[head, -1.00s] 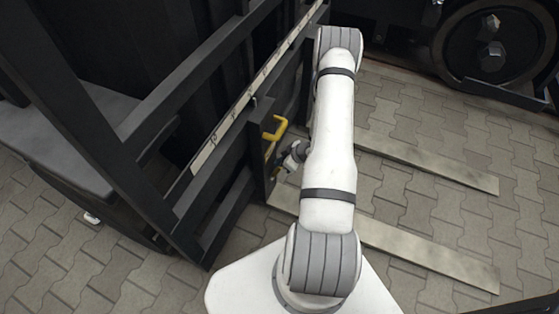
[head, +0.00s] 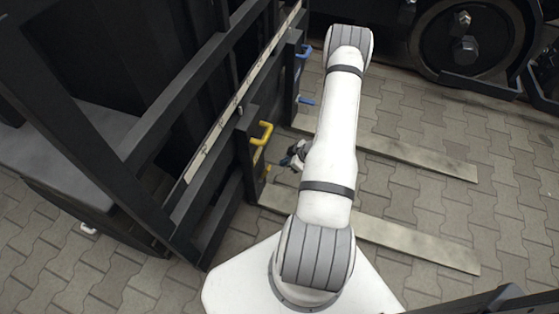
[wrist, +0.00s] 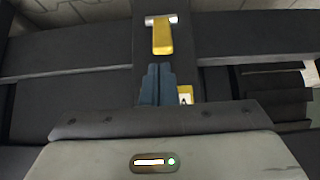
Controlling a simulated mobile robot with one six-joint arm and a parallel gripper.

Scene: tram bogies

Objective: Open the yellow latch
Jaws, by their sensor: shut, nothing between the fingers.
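The yellow latch (head: 262,134) sits on a dark upright post of the black frame, left of my arm in the head view. Its bent handle sticks out to the right. In the wrist view the yellow latch (wrist: 162,36) hangs from a silvery pin at the top centre. My gripper (wrist: 157,68) is shut and empty, its dark blue fingers side by side just below the latch in the picture. A narrow gap shows between fingertips and handle. In the head view my gripper (head: 287,160) is small, right of the post, and partly hidden by my arm.
Blue handles (head: 304,52) are on another post farther back. Pale planks (head: 420,240) lie on the paving to the right. A large wheel (head: 465,45) stands at the back right.

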